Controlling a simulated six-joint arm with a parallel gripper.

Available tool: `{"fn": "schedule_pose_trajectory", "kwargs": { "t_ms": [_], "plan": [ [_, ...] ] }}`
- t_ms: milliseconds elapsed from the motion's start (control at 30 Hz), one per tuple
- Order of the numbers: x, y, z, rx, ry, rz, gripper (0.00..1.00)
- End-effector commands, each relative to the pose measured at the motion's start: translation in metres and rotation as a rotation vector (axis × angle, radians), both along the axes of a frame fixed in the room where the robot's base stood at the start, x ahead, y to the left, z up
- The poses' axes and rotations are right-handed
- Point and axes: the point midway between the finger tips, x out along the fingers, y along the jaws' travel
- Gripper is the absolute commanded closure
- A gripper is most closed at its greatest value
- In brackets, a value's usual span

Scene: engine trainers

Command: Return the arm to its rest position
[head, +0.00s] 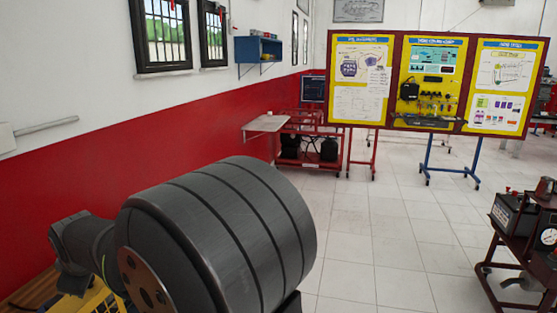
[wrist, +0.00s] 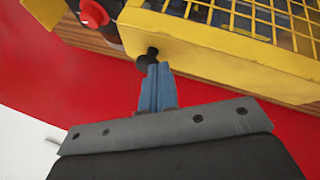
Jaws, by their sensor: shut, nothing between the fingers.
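In the wrist view my gripper (wrist: 159,70) shows as narrow blue fingers, closed together, on a grey bolted plate. Nothing is held between them. A black knob-like part (wrist: 148,56) shows right at the fingertips; I cannot tell whether it touches them. In the head view my large dark grey arm links fill the lower left and the gripper is hidden.
A red wall (head: 130,130) runs along the left. Display boards (head: 435,82), a red cart (head: 310,150) and a trolley (head: 515,235) stand around clear tiled floor.

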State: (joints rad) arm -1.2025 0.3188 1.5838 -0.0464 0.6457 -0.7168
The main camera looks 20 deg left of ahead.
Motion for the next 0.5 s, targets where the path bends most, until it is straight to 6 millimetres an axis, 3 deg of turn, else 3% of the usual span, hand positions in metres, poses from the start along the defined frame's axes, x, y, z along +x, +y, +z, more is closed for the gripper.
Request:
{"fn": "schedule_pose_trajectory", "kwargs": {
  "t_ms": [33,200,500],
  "plan": [
    [-0.013,0.001,-0.001,0.000,-0.001,0.007,1.00],
    [-0.042,-0.014,0.007,0.003,-0.001,0.005,1.00],
    [-0.059,-0.043,0.049,0.005,-0.001,0.000,1.00]
  ]
}}
